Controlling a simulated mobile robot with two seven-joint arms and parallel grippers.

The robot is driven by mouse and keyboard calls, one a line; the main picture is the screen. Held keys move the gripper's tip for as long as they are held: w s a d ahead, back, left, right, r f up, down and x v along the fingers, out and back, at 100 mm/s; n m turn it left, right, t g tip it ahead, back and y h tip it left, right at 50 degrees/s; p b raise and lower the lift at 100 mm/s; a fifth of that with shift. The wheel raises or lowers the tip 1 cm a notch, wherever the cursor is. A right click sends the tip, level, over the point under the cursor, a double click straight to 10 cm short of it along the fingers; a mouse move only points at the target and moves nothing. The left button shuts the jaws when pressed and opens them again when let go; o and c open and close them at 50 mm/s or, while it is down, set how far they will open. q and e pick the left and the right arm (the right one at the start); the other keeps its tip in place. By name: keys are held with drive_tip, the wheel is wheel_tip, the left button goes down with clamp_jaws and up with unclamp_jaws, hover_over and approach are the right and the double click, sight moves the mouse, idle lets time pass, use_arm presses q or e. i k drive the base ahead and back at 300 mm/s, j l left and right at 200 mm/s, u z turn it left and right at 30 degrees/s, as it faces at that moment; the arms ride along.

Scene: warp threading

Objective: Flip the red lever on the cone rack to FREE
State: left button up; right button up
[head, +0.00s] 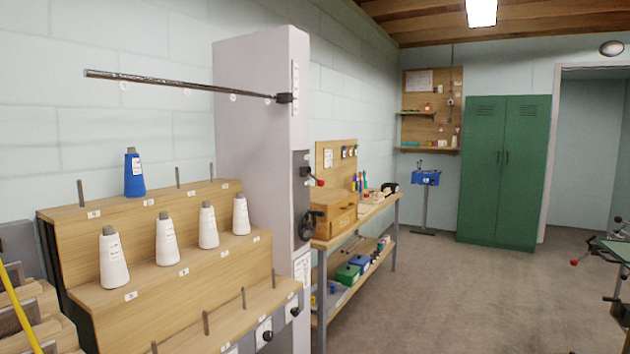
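The stepped wooden cone rack (150,283) fills the lower left of the head view. Several white cones and one blue cone (134,174) stand on its pegs. A tall pale column (250,120) rises at the rack's right end. A small lever with a red knob (320,183) sticks out from a dark mount on the column's right face and points to the right, slightly down. Its markings are too small to read. Neither of my grippers is in view.
A dark rod (180,83) reaches left from the column above the cones. A black handwheel (308,225) sits below the lever. A workbench (372,212) with a wooden box stands behind. Another red knob (574,262) shows at far right. The floor (450,300) is open.

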sight(320, 182)
drive_tip(key=i+l, duration=0.15)
drive_tip(key=i, duration=0.3)
drive_tip(key=i+l+u, duration=0.1)
drive_tip(key=i, duration=0.35)
drive_tip(key=i+l, duration=0.2)
drive_tip(key=i, duration=0.25)
drive_tip(key=i+l, duration=0.15)
drive_tip(key=i, duration=0.3)
drive_tip(key=u, duration=0.05)
